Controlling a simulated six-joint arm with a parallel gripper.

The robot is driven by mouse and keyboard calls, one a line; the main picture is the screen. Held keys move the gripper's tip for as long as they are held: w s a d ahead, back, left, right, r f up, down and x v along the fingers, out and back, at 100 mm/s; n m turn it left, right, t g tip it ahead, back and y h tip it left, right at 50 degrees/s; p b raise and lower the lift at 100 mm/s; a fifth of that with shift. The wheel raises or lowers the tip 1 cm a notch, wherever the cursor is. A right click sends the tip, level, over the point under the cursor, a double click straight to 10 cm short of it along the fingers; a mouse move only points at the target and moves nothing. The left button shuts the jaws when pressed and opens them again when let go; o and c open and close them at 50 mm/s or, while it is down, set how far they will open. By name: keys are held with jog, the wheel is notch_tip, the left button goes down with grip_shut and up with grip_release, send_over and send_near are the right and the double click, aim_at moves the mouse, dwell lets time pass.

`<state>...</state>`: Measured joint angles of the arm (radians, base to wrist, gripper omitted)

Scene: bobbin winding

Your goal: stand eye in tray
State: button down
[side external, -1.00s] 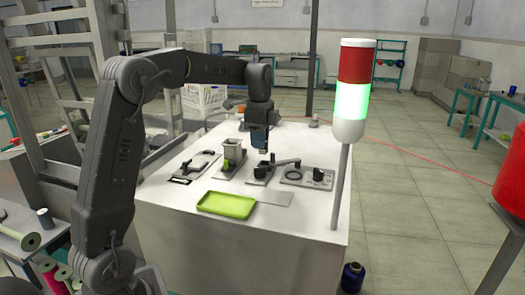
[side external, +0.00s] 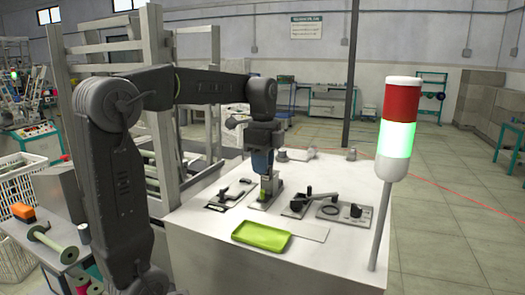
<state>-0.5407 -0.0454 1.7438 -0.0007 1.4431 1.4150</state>
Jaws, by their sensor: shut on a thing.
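The lime-green tray (side external: 240,238) lies flat and empty at the front of the white table. My gripper (side external: 267,183) points down over the second fixture plate from the left, well behind the tray. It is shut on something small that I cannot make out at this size. A small green piece (side external: 272,196) shows on that plate, just below and beside my gripper. I cannot pick out the eye for certain. My gripper hides most of the grey box on that plate.
The plate with the black handle (side external: 232,193) is left of my gripper. The black lever fixture (side external: 304,203) and the plate with a dark ring (side external: 330,210) are to the right. A signal tower (side external: 398,140) rises at the right front. A flat plate (side external: 308,231) adjoins the tray.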

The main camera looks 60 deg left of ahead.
jog(key=shift+s+d+f, duration=0.85)
jog(key=shift+d+f, duration=0.45)
jog(key=shift+s+d+f, duration=0.9)
jog(key=shift+d+f, duration=0.35)
jog(key=shift+d, duration=0.1)
jog(key=shift+s+d+f, duration=0.85)
jog(key=shift+d+f, duration=0.45)
jog(key=shift+f, duration=0.75)
jog(key=shift+f, duration=0.2)
jog(key=c, duration=0.9)
grip_release()
notch_tip(320, 180, up, 7)
